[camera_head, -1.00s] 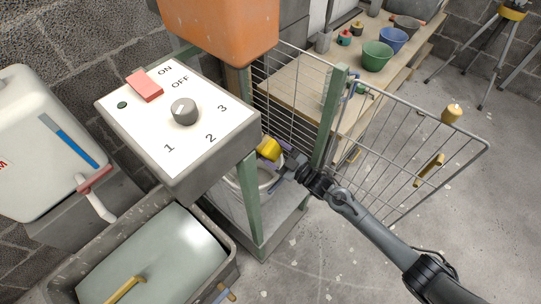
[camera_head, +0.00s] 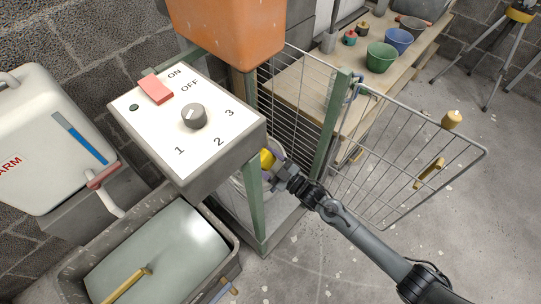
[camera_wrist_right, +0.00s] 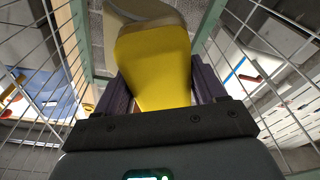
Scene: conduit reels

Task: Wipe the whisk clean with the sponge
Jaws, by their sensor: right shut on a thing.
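My right gripper (camera_head: 274,167) reaches in from the right, past the open wire gate, into the green-framed cage. It is shut on a yellow block (camera_head: 266,159), which looks like the sponge. In the right wrist view the block (camera_wrist_right: 154,65) sits between the purple finger pads of the gripper (camera_wrist_right: 162,85). A pale bucket (camera_head: 243,188) stands in the cage below and beside the gripper, partly hidden by the green post. I cannot make out the whisk. My left gripper is not in view.
A control box (camera_head: 150,122) with a knob and red switch overhangs the cage's left side, and an orange housing (camera_head: 225,35) is above. A trough (camera_head: 228,262) is at lower left.

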